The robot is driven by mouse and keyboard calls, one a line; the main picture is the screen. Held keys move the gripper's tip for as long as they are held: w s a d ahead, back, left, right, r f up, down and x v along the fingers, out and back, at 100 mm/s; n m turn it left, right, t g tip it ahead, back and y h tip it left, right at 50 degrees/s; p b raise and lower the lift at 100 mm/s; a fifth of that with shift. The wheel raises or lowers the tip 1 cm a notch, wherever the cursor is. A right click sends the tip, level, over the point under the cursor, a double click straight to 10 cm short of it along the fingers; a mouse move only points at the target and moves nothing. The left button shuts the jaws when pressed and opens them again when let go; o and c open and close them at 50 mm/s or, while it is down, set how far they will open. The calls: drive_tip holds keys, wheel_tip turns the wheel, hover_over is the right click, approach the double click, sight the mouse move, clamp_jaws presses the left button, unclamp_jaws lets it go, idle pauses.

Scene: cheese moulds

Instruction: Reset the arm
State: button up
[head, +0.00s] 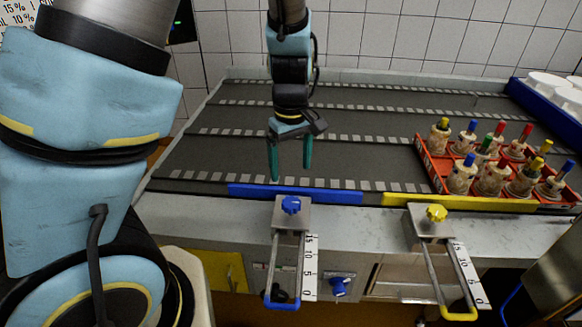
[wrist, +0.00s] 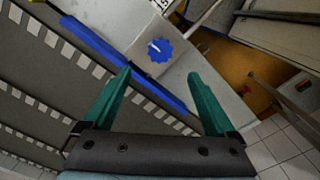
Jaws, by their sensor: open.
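My gripper (head: 291,158) hangs pointing down over the front part of the grey conveyor-like table, behind the blue bar (head: 290,192). Its two green fingers are apart with nothing between them. In the wrist view my gripper (wrist: 160,90) also shows open and empty. Beyond the fingertips there is a blue knob (wrist: 160,50) on a metal plate, and the blue bar (wrist: 105,50) runs at a slant. The blue knob (head: 291,205) is in front of the gripper in the head view.
A red crate (head: 428,165) holds several moulds with coloured tops at the right. A blue crate (head: 545,108) with white tubs stands at the far right. The table's left and middle are clear.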

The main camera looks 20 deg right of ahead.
drive_tip(key=w+a+r+m, duration=0.1)
drive_tip(key=a+r, duration=0.2)
drive_tip(key=a, duration=0.9)
drive_tip(key=a+r+m+t, duration=0.1)
drive_tip(key=a+r, duration=0.3)
drive_tip(key=a, duration=0.9)
drive_tip(key=shift+w+a+r+m+t, duration=0.25)
drive_tip(key=shift+w+r+m+t, duration=0.1)
drive_tip(key=shift+m, duration=0.45)
